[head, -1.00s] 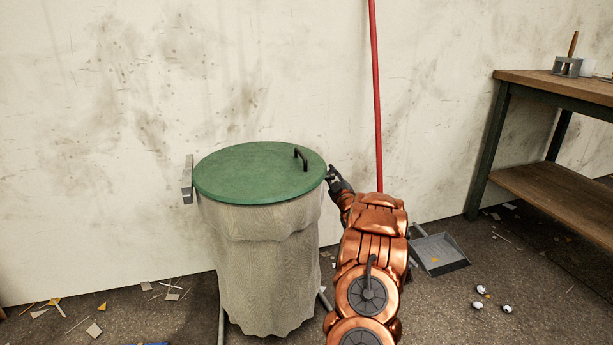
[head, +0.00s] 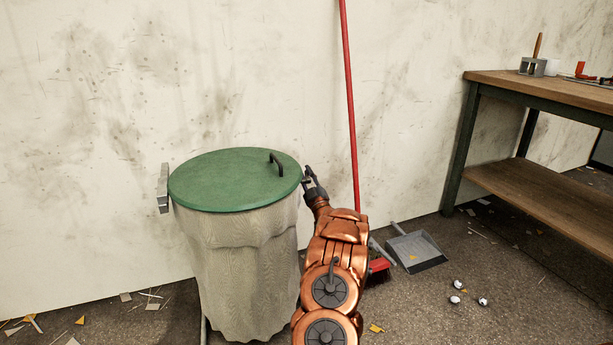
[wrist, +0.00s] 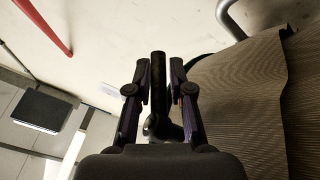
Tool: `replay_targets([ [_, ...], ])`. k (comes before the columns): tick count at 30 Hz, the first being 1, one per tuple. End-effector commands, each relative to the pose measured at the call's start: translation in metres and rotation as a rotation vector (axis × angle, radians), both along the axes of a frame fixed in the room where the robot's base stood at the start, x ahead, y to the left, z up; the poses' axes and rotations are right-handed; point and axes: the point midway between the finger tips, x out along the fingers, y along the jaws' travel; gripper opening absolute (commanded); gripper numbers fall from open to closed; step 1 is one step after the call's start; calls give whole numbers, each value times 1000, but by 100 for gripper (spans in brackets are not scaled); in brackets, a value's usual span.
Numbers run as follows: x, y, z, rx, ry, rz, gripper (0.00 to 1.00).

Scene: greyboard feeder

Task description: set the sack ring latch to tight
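The sack stand has a round green lid (head: 232,180) with a black handle (head: 277,164). A grey sack (head: 240,262) hangs below it, and its cloth fills the right of the wrist view (wrist: 240,110). My gripper (head: 309,182) is at the lid's right edge. In the wrist view my gripper (wrist: 159,88) has its two fingers either side of a dark upright bar (wrist: 158,85), apparently the latch lever. Thin gaps show between bar and fingers. The bar's lower end curves behind my gripper. The ring itself is mostly hidden by lid and sack, and I cannot read the latch setting.
A dirty wall (head: 100,120) stands close behind. A red pole (head: 349,100) leans behind my arm, with a dustpan (head: 416,249) on the floor. A workbench (head: 545,95) is at right. Scraps and several small pale pieces litter the floor.

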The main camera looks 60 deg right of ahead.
Motion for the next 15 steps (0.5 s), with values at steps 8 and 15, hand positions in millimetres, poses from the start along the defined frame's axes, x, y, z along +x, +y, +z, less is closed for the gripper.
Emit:
replay_targets([
  [8,-1,-1,-1,2,1,-2,40],
  [15,-3,-1,-3,3,2,-3,40],
])
